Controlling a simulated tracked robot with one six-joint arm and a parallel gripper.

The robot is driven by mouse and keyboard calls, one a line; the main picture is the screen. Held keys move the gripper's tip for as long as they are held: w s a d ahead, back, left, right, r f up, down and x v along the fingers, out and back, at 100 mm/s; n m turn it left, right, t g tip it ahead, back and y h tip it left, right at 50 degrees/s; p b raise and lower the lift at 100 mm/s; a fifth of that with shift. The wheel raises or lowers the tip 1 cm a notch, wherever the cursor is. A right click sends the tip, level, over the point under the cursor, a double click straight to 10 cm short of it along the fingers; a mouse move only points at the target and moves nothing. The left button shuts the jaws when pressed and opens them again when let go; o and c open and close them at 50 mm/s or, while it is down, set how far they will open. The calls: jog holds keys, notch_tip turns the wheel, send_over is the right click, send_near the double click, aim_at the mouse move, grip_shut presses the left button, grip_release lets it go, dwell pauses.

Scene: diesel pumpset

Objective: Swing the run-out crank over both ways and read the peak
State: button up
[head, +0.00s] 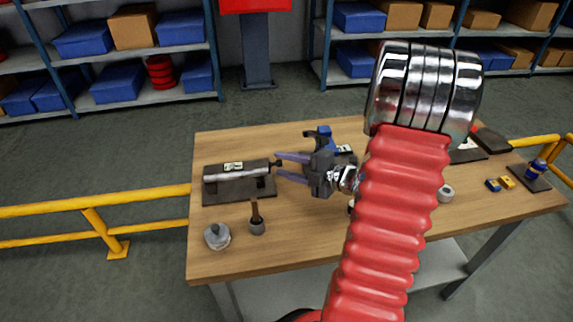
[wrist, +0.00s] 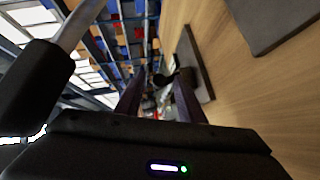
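The run-out fixture (head: 238,190) stands at the left of the table: a pale cylinder lies along a grey block on a dark base plate. A small light readout (head: 233,166) sits on top; its figures are too small to read. A dark crank end (head: 277,163) sticks out at the fixture's right end. My gripper (head: 279,165) comes from the right, its two purple-grey fingers apart and pointing left at the crank end. In the wrist view the fingers (wrist: 158,80) are also apart, with a dark knob (wrist: 186,76) near the right fingertip. I cannot tell whether they touch it.
A grey round part (head: 217,236) and a cup with an upright brown handle (head: 256,222) stand at the table's front left. A blue device (head: 325,136) stands behind my gripper. Small blue and yellow blocks (head: 500,184) lie at the right. A yellow rail (head: 95,209) runs left.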

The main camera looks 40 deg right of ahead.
grip_shut()
dwell(0.3)
jog(key=shift+s+f, duration=0.1)
jog(key=shift+s+a+f+n+t, duration=0.15)
jog(key=shift+s+f+n+t, duration=0.1)
jog(key=shift+n+t, duration=0.15)
jog(key=shift+s+a+f+n+t, duration=0.1)
jog(key=shift+s+f+n+t, duration=0.15)
jog(key=shift+n+t, duration=0.4)
